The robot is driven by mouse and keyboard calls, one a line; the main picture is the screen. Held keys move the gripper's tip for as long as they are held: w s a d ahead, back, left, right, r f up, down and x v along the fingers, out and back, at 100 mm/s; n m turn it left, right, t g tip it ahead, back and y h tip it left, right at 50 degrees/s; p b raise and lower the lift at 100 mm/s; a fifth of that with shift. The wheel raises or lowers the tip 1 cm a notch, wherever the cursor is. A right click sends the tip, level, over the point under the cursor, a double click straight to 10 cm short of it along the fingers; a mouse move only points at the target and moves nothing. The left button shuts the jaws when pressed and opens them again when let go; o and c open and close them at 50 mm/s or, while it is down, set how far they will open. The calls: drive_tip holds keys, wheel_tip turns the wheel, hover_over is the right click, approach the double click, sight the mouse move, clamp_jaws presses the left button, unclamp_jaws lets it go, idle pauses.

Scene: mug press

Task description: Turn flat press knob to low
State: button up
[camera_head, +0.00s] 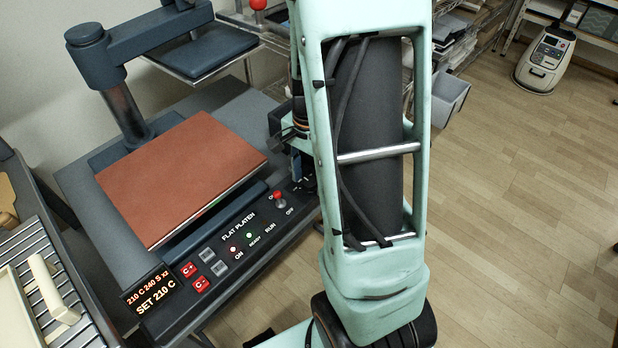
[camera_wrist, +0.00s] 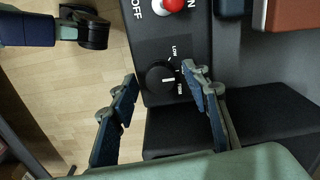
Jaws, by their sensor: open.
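The flat press knob (camera_wrist: 160,80) is a round black dial with a white mark, on the dark control panel in the wrist view. Small white lettering beside it reads LOW near the top and seemingly FIRM lower down. The white mark appears to point right, between these labels. My gripper (camera_wrist: 159,77) is open, with one finger on the picture's left of the knob and the other on its right, both apart from it. In the head view my gripper is mostly hidden behind my arm, at the right end of the flat press panel (camera_head: 225,262); the knob cannot be made out there.
A red-topped ON/OFF switch (camera_head: 279,200) stands close to the knob; it also shows in the wrist view (camera_wrist: 168,6). The press has a brown platen (camera_head: 180,175) and a lit display (camera_head: 150,290).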

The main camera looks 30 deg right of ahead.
drive_tip(key=c, duration=1.2)
drive_tip(key=shift+o, duration=0.2)
drive_tip(key=shift+n, duration=0.4)
drive_tip(key=n, duration=0.4)
drive_tip(key=shift+n, duration=2.6)
